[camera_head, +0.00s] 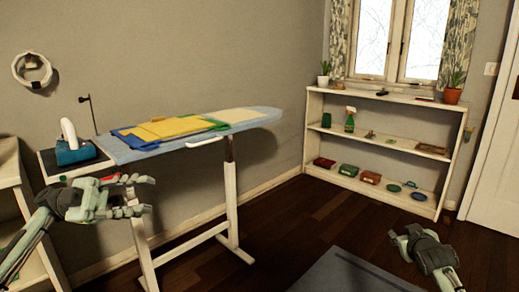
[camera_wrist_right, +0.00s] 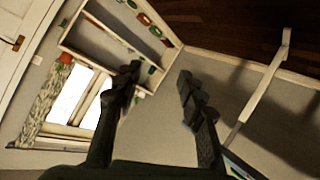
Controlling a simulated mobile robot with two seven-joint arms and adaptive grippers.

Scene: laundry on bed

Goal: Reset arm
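My left gripper (camera_head: 148,195) is in the head view at the left, in front of the near end of the ironing board. Its fingers are apart with nothing between them. My right gripper (camera_head: 402,240) is at the lower right of the head view, in front of the shelf and above the dark floor. In the right wrist view, its two fingers (camera_wrist_right: 158,80) are spread wide and hold nothing.
An ironing board (camera_head: 268,113) bears folded yellow, blue and green cloths (camera_head: 170,128). A blue iron (camera_head: 74,152) stands at its left end. A white shelf (camera_head: 385,101) with small items stands under the window. Dark floor (camera_head: 290,215) is open between them.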

